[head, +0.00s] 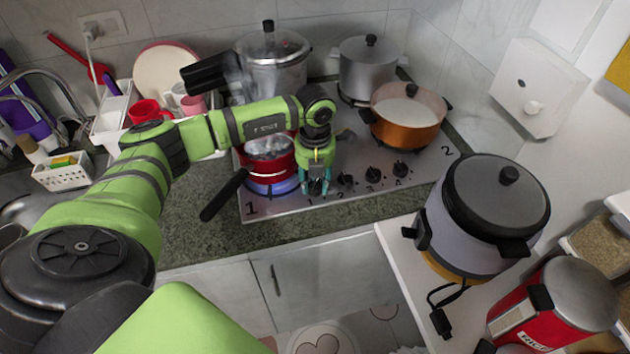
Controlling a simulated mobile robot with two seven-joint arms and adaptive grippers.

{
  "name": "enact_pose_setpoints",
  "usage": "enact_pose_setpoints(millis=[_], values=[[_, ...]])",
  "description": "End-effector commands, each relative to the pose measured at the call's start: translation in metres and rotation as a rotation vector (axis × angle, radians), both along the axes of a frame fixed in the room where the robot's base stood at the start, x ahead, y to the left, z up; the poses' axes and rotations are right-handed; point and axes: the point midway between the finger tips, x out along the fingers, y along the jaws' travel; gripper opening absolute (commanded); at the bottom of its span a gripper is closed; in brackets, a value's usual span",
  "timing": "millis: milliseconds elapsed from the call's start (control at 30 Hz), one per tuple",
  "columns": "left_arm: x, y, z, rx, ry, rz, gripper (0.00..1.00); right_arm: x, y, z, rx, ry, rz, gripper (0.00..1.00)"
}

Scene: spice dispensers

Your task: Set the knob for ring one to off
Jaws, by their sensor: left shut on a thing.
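Three knobs show: one (345,180) just right of my gripper, one (373,174) in the middle and one (401,170) at the right. My left gripper (318,187) points down at the left end of the row, shut on the leftmost knob, which its fingers mostly hide. A large "1" marks the cooktop's front left corner. A blue flame (272,187) burns on the front left ring under a red pan (268,170).
The pan's black handle (224,195) sticks out over the front edge, left of my gripper. A copper pot (405,130) and two steel pots stand behind. A rice cooker (490,215) stands at the right.

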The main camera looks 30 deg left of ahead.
Motion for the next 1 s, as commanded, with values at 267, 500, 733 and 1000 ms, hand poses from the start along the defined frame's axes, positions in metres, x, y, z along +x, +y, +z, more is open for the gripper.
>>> enact_pose_setpoints(millis=[267,500,733,1000], values=[[-0.0003,0.0006,-0.0013,0.002,0.0,0.233,0.04,0.0034,0.0,-0.0082,0.0,-0.005,0.0,0.0],[-0.0004,0.0007,-0.0006,0.003,0.001,0.249,0.04,0.0063,0.0001,-0.0077,0.0,-0.01,0.0,0.0],[-0.0004,0.0009,-0.0006,0.002,0.001,0.248,0.62,0.007,0.0003,-0.0077,0.001,-0.012,0.0,0.0],[0.0002,0.0018,0.0002,0.003,-0.001,0.249,0.62,0.0073,0.0003,-0.0075,0.001,-0.012,0.0,0.0]])
